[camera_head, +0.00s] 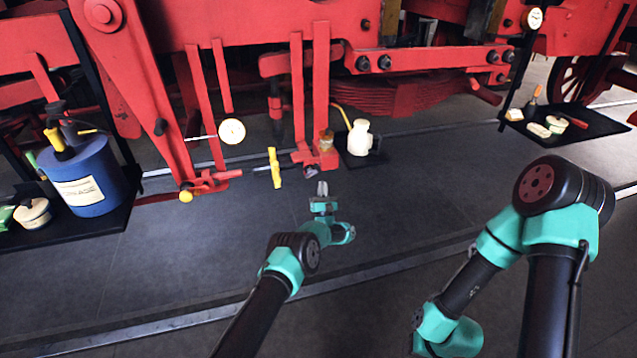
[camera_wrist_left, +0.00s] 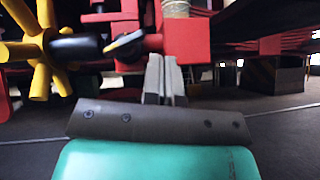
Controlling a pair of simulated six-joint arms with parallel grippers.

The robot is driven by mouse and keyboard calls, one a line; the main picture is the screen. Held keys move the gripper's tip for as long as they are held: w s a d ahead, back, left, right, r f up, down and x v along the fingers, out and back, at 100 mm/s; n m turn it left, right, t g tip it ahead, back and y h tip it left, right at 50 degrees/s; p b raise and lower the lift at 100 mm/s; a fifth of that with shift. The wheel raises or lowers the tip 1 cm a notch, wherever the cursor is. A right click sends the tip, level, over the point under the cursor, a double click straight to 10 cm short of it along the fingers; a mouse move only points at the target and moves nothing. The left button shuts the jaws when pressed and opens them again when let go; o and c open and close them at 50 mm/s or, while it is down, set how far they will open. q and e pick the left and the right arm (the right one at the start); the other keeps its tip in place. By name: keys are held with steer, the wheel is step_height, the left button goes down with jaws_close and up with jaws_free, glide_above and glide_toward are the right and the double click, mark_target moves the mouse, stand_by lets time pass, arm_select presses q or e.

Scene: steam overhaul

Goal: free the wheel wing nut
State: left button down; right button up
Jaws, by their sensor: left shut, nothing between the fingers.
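A yellow wheel (camera_head: 274,168) shows edge-on in the head view, on a thin rod below the red machine. The left wrist view shows its thick yellow spokes (camera_wrist_left: 42,50) at the left. A dark, flat, wing-shaped piece (camera_wrist_left: 126,47) with a light edge is between the wheel and my left fingers; I cannot tell for sure that it is the wing nut. My left gripper (camera_head: 322,188) is shut and empty, just right of and below the wheel. Its fingers (camera_wrist_left: 166,77) are in front of a red block, apart from the wheel. My right gripper is out of sight.
Red rods and a bracket (camera_head: 318,160) hang close above my left gripper. A white bottle (camera_head: 360,138) stands behind it on a dark mat. A blue can (camera_head: 85,180) stands at the left, and a black tray (camera_head: 590,128) with small items at the right. The grey floor between is clear.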

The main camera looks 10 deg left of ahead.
arm_select(q)
steer(key=s+d+f, duration=0.3)
steer(key=s+f, duration=0.1)
steer(key=shift+d+f, duration=0.25)
steer(key=shift+d, duration=0.15)
steer(key=shift+w, duration=0.1)
steer(key=a+f+m+g+h, duration=0.6)
steer(key=m+g, duration=0.1)
steer(key=m, duration=0.5)
steer(key=s+a+f+m+g+h, duration=0.1)
steer(key=s+a+f+m+g, duration=0.2)
steer(key=s+m, duration=0.15)
steer(key=s+a+f+m+g, duration=0.2)
steer(key=s+m+g, duration=0.1)
steer(key=s, duration=0.2)
steer(key=s+a+r+m+g, duration=0.1)
steer(key=s+m+g, duration=0.3)
steer(key=s, duration=0.9)
steer(key=s+a+r+m+g+h, duration=0.1)
steer(key=s+a+m+g, duration=0.3)
steer(key=s, duration=0.9)
steer(key=s+a+r+m+g+h, duration=0.1)
steer(key=s+m+g, duration=0.3)
steer(key=s, duration=0.9)
steer(key=shift+s+a+r+m+g, duration=0.15)
steer(key=shift+s+a+m+g, duration=0.2)
steer(key=shift+a+m, duration=0.5)
